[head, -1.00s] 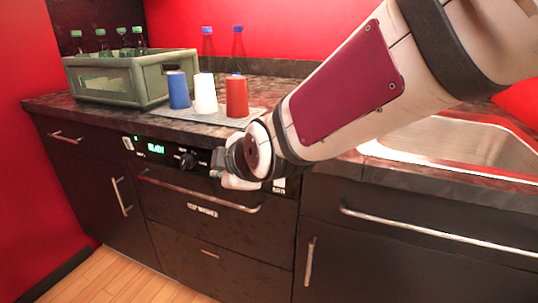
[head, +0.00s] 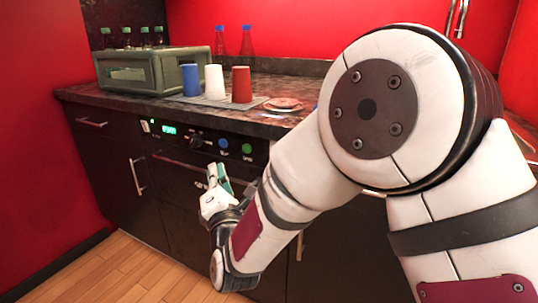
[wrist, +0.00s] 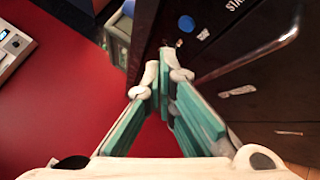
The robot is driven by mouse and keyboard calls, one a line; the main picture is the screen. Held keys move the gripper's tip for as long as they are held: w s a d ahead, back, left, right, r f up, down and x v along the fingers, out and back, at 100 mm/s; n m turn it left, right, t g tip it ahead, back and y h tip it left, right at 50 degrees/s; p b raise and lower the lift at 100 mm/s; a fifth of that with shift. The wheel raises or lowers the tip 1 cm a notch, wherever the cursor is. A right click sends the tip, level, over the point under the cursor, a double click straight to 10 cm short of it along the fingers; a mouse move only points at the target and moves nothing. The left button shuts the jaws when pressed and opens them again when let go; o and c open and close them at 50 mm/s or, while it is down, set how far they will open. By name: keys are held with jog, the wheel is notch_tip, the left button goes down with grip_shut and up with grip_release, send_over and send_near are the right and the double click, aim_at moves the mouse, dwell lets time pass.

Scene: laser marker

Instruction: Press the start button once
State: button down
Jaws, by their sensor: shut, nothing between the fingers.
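The control panel (head: 212,141) on the front of the dark cabinet carries a green button (head: 247,148) at its right and a blue button (head: 223,143) left of it. Their labels are too small to read in the head view. In the wrist view the blue button (wrist: 186,23) shows near the top, with lettering "STA" cut off by the top edge to its right; the green button is out of that view. My gripper (head: 217,172) is shut and empty, in front of the cabinet just below the buttons. Its fingertips (wrist: 166,57) appear apart from the panel.
A black knob (head: 196,139) and a lit green display (head: 168,129) sit left of the buttons. A long metal handle (head: 180,165) runs below the panel. Blue, white and red cups (head: 241,85) and a bottle crate (head: 150,72) stand on the counter (head: 130,98).

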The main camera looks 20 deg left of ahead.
aim_at(246, 149)
jog(key=shift+d, duration=0.2)
jog(key=shift+w+d, duration=0.15)
jog(key=shift+w, duration=2.05)
jog(key=shift+w+d, duration=0.15)
jog(key=shift+w, duration=2)
jog(key=shift+w, duration=0.15)
jog(key=shift+w, duration=0.25)
